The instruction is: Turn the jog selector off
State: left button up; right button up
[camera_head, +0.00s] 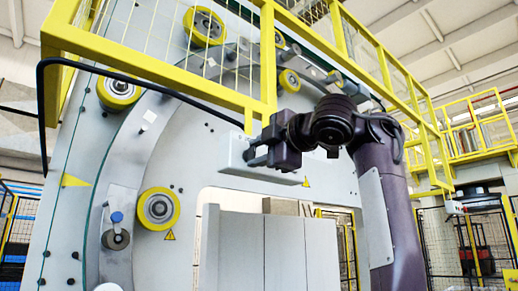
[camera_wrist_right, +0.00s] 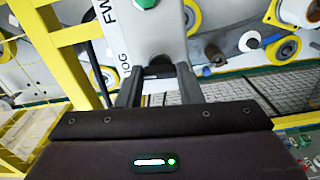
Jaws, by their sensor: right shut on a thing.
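The grey control box (camera_head: 234,152) is mounted on the big ring machine below the yellow railing in the head view. In the right wrist view the box (camera_wrist_right: 148,38) shows printed letters, "JOG" among them, and a green button (camera_wrist_right: 146,3) at the top edge. The black jog selector (camera_wrist_right: 158,68) sits at the near end of the box, between my right fingers. My right gripper (camera_head: 256,158) reaches the box from the right, and the right wrist view shows its two fingers (camera_wrist_right: 158,82) shut on the selector. The selector's exact angle is partly hidden. My left gripper is not in view.
Yellow railing (camera_head: 268,60) stands close above and beside the box. Yellow rollers (camera_head: 158,208) sit on the grey ring (camera_head: 120,180). Pale panels (camera_head: 285,245) stand below the box. A yellow platform (camera_head: 480,135) is at the far right.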

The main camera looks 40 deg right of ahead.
jog(key=shift+f+n, duration=0.1)
jog(key=shift+n, duration=0.6)
jog(key=o, duration=1)
jog(key=s+b, duration=0.1)
jog(key=s, duration=0.1)
jog(key=s+b, duration=0.2)
jog(key=s, duration=0.1)
jog(key=s+b, duration=0.1)
jog(key=s, duration=0.1)
jog(key=shift+s+d+b, duration=0.3)
jog(key=shift+s+b, duration=0.1)
